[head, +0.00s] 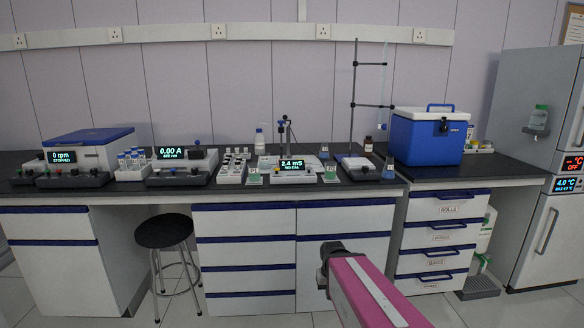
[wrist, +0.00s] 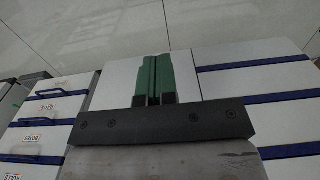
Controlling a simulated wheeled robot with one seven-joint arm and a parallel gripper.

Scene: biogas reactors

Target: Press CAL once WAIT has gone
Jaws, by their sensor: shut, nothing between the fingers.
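The conductivity meter (head: 288,171) stands on the bench in the head view. Its display reads "2.4 mS" with "NO CAL" below it; no WAIT text shows. The CAL button is too small to make out. A probe stand (head: 284,135) rises behind the meter. My gripper shows in the wrist view (wrist: 154,80) with its two green fingers together and nothing between them. In the head view my arm is low in front of the bench drawers, well below and apart from the meter.
A vial rack (head: 233,167) stands left of the meter, and small flasks (head: 330,170) stand close on its right. A blue cool box (head: 430,136) is farther right. A black stool (head: 164,231) stands in front of the bench at left.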

